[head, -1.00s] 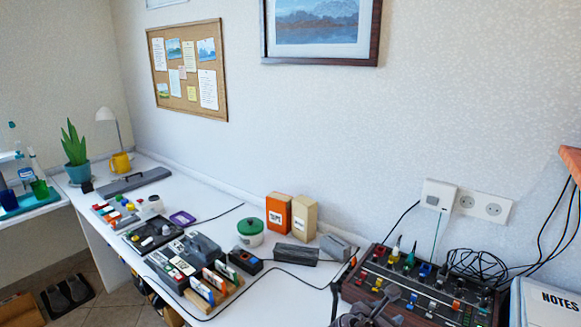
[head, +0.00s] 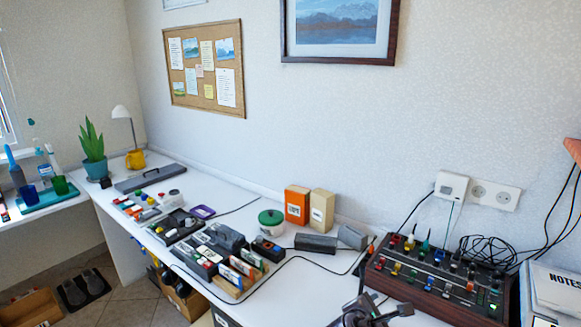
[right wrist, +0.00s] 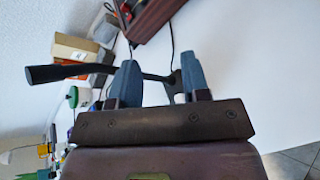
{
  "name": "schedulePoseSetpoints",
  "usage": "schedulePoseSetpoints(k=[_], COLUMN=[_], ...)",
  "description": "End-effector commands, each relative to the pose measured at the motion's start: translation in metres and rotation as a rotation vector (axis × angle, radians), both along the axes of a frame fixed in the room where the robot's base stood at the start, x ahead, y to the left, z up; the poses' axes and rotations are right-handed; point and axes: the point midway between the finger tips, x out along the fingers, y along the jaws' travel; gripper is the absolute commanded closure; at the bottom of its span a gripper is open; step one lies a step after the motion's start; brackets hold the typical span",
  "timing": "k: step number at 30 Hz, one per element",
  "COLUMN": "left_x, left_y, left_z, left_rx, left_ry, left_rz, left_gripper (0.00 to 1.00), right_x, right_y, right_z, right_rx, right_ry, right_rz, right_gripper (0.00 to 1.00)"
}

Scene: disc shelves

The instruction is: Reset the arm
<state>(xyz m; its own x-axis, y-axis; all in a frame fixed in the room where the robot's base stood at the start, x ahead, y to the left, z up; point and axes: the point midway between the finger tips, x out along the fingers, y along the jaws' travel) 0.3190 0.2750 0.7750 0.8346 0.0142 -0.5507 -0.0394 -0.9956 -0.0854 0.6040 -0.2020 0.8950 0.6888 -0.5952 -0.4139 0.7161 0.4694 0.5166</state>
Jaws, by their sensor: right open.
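My right gripper (head: 375,308) shows at the bottom edge of the head view, in front of the wooden-sided control box (head: 440,284). In the right wrist view its two blue-grey fingers (right wrist: 158,76) stand apart with nothing held between them. A dark rod-like thing with a thick end (right wrist: 60,72) passes behind the fingers in that view; I cannot tell whether it touches them. My left gripper is not in view.
On the white desk are a dark tray of labelled cartridges (head: 226,258), a green-lidded pot (head: 271,224), an orange box (head: 297,205) and a cream box (head: 321,211). A black cable crosses the desk.

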Motion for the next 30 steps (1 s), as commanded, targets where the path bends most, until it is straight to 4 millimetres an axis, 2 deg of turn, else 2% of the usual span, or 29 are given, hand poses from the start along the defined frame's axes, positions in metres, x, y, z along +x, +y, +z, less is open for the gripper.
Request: schedulePoseSetpoints(k=[3, 7, 11, 14, 17, 22, 26, 30], left_x=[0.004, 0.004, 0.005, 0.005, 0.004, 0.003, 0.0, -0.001], left_y=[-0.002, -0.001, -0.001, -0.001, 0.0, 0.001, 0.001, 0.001], left_z=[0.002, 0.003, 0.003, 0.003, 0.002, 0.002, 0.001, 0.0], left_rx=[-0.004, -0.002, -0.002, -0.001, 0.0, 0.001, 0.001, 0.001], left_ry=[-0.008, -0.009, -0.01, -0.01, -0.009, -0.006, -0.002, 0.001], left_rz=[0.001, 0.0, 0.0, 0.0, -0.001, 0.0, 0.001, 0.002], left_gripper=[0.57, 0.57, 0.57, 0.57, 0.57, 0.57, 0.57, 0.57], right_x=[0.011, 0.016, 0.009, -0.005, -0.027, -0.085, -0.135, -0.192], right_y=[0.014, 0.023, 0.026, 0.023, 0.016, -0.007, -0.026, -0.048], right_z=[0.009, 0.015, 0.012, 0.006, -0.003, -0.025, -0.044, -0.07], right_rx=[0.242, 0.55, 0.879, 1.144, 1.417, 1.84, 2.005, 2.022], right_ry=[-0.175, -0.353, -0.495, -0.584, -0.656, -0.733, -0.747, -0.722], right_rz=[-0.002, -0.017, -0.058, -0.108, -0.182, -0.358, -0.479, -0.586], right_gripper=[0.57, 0.57, 0.57, 0.57, 0.57, 0.57, 0.57, 0.57])
